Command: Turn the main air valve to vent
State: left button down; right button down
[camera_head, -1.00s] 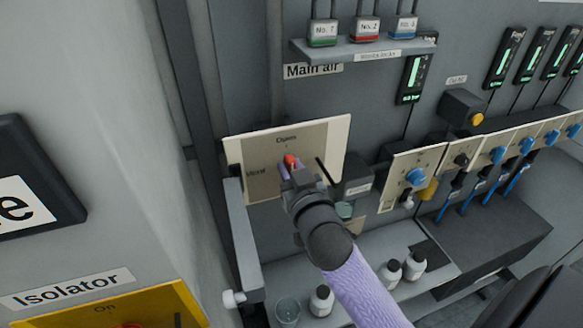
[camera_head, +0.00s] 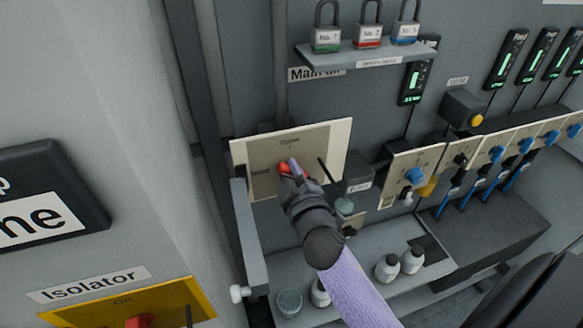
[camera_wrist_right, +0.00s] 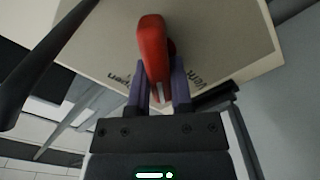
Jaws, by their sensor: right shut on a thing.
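The main air valve plate (camera_head: 325,139) is a cream panel on the grey wall, marked Open at the top and Vent at its left. The plate (camera_wrist_right: 225,40) fills the background there. My left gripper is not in view.
A shelf with several padlocks (camera_head: 367,52) is above the plate. A small dark box (camera_head: 357,178) is at its right. Bottles (camera_head: 387,267) and a jar (camera_head: 289,303) stand on a lower shelf. The yellow isolator panel (camera_head: 185,297) is at the lower left.

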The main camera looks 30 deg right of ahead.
jog(key=n, duration=0.2)
jog(key=shift+a+f+n, duration=0.1)
jog(key=shift+n, duration=0.3)
jog(key=shift+f+n, duration=0.15)
jog(key=shift+n, duration=1.05)
jog(key=shift+f+n, duration=0.1)
jog(key=shift+n, duration=0.9)
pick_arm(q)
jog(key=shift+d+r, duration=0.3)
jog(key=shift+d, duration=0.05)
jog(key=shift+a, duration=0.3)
pick_arm(e)
jog(key=shift+n, duration=0.3)
jog(key=c, duration=0.7)
grip_release()
jog(key=shift+o, duration=0.9)
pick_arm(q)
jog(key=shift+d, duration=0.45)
